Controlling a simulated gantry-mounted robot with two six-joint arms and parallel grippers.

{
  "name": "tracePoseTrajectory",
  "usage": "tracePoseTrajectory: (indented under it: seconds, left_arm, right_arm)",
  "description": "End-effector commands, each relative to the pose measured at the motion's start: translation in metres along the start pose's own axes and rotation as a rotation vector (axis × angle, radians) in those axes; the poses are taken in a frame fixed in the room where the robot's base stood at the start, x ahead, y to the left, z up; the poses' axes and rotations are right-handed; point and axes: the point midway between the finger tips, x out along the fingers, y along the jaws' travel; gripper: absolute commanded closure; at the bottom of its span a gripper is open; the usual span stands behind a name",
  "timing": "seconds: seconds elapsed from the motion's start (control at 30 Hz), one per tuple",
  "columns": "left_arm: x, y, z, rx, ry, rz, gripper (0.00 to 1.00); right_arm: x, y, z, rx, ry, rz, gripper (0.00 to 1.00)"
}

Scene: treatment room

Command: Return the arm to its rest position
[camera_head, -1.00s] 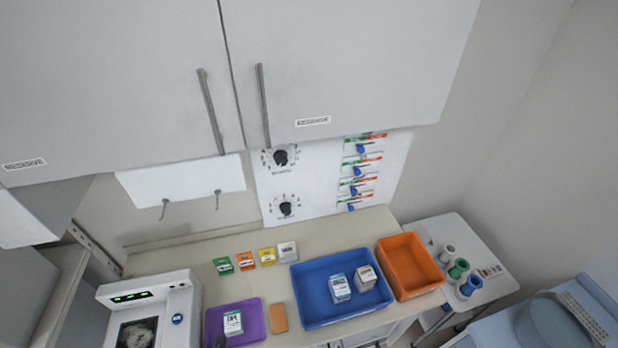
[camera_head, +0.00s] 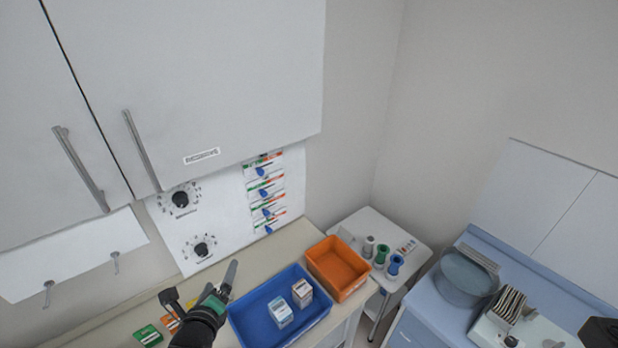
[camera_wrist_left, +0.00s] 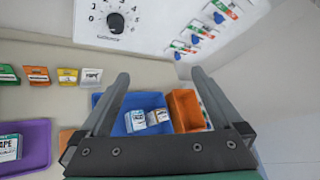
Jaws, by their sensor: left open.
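My left gripper (camera_head: 202,296) comes in at the bottom of the head view, above the counter and left of the blue tray (camera_head: 243,333). In the left wrist view its two fingers (camera_wrist_left: 160,95) stand wide apart with nothing between them. The blue tray shows beyond them, with two small boxes in it. A white and blue box (camera_head: 280,313) and a white and brown box (camera_head: 302,293) sit in that tray. A dark piece at the right edge of the head view may be part of my right arm; no right fingers show.
An orange bin (camera_head: 338,268) stands right of the blue tray. A white side table (camera_head: 352,226) holds several spools. Small coloured packets (camera_wrist_left: 38,74) and a purple tray (camera_wrist_left: 38,135) lie on the counter. Wall cabinets (camera_head: 200,80) overhang it. A blue-topped counter (camera_head: 425,300) holds a round basin (camera_head: 466,278).

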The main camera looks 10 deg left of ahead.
Motion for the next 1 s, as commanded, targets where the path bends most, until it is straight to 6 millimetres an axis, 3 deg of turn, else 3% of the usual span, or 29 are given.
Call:
tracePoseTrajectory:
  seconds: [0.03,0.1,0.27,0.4,0.47,0.5,0.6,0.7,0.83,1.0]
  left_arm:
    - [-0.01,-0.039,0.028,-0.077,-0.049,-0.084,0.0]
    - [-0.029,-0.087,0.063,-0.202,-0.102,-0.199,0.0]
    - [-0.099,-0.187,0.14,-0.542,-0.162,-0.507,0.0]
    - [-0.187,-0.253,0.2,-0.894,-0.112,-0.823,0.0]
    - [-0.231,-0.273,0.222,-1.066,-0.04,-0.973,0.0]
    - [-0.263,-0.283,0.235,-1.188,0.029,-1.077,0.0]
    - [-0.332,-0.293,0.256,-1.503,0.292,-1.296,0.0]
    - [-0.361,-0.291,0.258,-1.758,0.576,-1.366,0.0]
    - [-0.364,-0.291,0.257,-1.98,0.828,-1.341,0.0]
    - [-0.364,-0.291,0.257,-2.073,0.925,-1.318,0.0]
  right_arm:
    - [0.0,0.0,0.0,0.0,0.0,0.0,0.5]
    - [0.0,0.0,0.0,0.0,0.0,0.0,0.5]
    - [0.0,0.0,0.0,0.0,0.0,0.0,0.5]
    - [0.0,0.0,0.0,0.0,0.0,0.0,0.5]
    - [0.0,0.0,0.0,0.0,0.0,0.0,0.5]
    - [0.0,0.0,0.0,0.0,0.0,0.0,0.5]
    - [0.0,0.0,0.0,0.0,0.0,0.0,0.5]
    - [0.0,0.0,0.0,0.0,0.0,0.0,0.5]
    - [0.0,0.0,0.0,0.0,0.0,0.0,0.5]
    - [0.0,0.0,0.0,0.0,0.0,0.0,0.5]
